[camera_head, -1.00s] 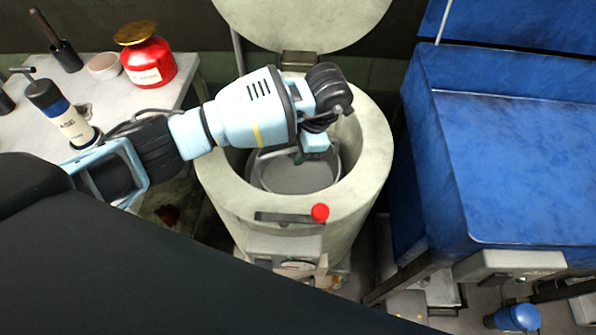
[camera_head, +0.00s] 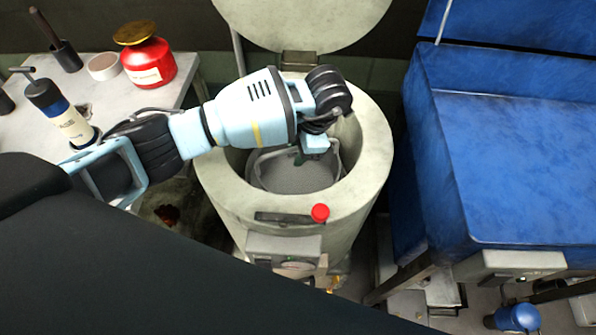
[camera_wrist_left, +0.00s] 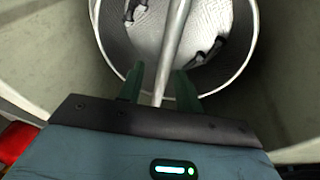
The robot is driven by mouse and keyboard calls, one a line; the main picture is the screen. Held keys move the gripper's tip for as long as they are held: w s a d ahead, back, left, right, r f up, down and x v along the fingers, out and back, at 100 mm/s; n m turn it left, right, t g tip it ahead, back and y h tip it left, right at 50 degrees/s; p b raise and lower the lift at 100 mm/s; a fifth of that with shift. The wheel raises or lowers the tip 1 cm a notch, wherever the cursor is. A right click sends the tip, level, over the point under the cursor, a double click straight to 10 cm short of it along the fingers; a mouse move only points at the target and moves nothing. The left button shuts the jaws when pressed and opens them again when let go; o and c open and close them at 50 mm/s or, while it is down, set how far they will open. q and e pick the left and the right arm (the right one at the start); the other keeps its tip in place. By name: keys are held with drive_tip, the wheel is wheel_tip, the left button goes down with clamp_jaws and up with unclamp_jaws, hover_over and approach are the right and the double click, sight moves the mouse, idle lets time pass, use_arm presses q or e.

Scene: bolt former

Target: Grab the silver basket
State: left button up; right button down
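The silver basket (camera_head: 290,178) sits inside the round, open-topped pale vessel (camera_head: 215,185). The left wrist view shows its round rim and mesh interior (camera_wrist_left: 160,30), with a few dark pieces inside. Its handle bar (camera_wrist_left: 174,40) runs across the opening. My left gripper (camera_wrist_left: 160,88) reaches down over the basket. Its two dark green fingers stand apart, one on each side of the bar, with gaps visible. In the head view the fingertips are mostly hidden by the wrist (camera_head: 312,143). My right gripper is in neither view.
The vessel's round lid (camera_head: 300,20) stands open behind. A red knob (camera_head: 320,212) is on its front rim. A blue machine (camera_head: 530,160) stands close on the right. A table (camera_head: 125,95) on the left holds a red can (camera_head: 150,65) and a bottle (camera_head: 62,115).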

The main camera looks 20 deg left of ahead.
use_arm(q)
clamp_jaws()
drive_tip(key=shift+r, duration=0.15)
